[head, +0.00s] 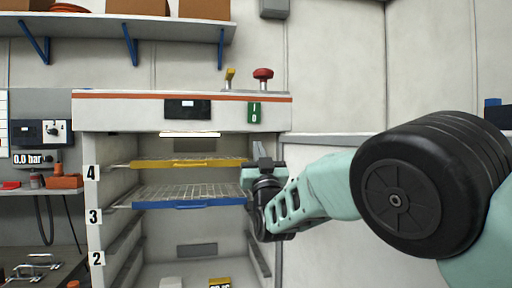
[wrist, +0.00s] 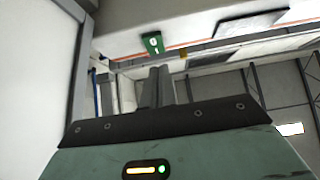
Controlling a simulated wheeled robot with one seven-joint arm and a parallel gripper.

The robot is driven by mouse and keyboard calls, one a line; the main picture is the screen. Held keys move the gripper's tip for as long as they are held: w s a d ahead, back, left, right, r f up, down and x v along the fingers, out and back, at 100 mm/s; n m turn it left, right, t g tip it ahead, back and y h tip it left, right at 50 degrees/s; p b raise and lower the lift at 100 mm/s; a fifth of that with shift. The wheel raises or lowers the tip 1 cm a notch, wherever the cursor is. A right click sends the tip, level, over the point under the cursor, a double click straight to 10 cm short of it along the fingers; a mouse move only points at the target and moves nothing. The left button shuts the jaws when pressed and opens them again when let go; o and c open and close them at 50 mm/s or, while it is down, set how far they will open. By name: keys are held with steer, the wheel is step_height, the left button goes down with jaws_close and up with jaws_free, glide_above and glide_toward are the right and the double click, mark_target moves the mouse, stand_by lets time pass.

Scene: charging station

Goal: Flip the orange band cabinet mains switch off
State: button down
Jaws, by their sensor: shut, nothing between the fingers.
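The orange band cabinet (head: 130,97) stands open-fronted at the centre left, with an orange stripe along its top edge. A green switch (head: 254,113) with I and O marks sits on the right of its top panel, and it also shows in the wrist view (wrist: 153,43). Which way its rocker is tipped is too small to tell. My gripper (head: 262,148) is just below the switch, apart from it, in front of the cabinet's right side. In the wrist view my gripper's fingers (wrist: 157,80) are together, empty, and point toward the panel below the switch.
A yellow lever (head: 229,77) and a red knob (head: 263,74) stand on the cabinet top. A yellow-edged rack (head: 190,163) and a blue-edged rack (head: 190,207) lie inside. A dark display (head: 188,109) is left of the switch. A shelf (head: 120,27) hangs above.

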steer(key=shift+b+v, duration=0.35)
steer(key=shift+v, duration=1.1)
steer(key=shift+w+f, duration=0.15)
steer(key=shift+f, duration=0.05)
steer(key=s+d+f+n+g, duration=0.1)
steer(key=s+f+g, duration=0.6)
steer(key=f+g, duration=0.15)
steer(key=s+d+f+g, duration=0.1)
steer(key=s+f+g, duration=0.55)
steer(key=f, duration=0.35)
steer(key=s+d+f+n+g+h, duration=0.1)
steer(key=s+d, duration=0.4)
steer(key=s, duration=0.5)
steer(key=s+d+f+n+g+h, duration=0.1)
steer(key=s+d+f+g+h, duration=0.2)
steer(key=s, duration=0.7)
steer(key=s+d+f+n+g+h, duration=0.1)
steer(key=s+d+f+g+h, duration=0.1)
steer(key=s+d+f+g, duration=0.4)
steer(key=s+d+f, duration=0.1)
steer(key=s, duration=0.4)
steer(key=shift+d+f+g+h, duration=0.2)
steer(key=shift+f+g+h, duration=0.1)
steer(key=shift+h, duration=0.1)
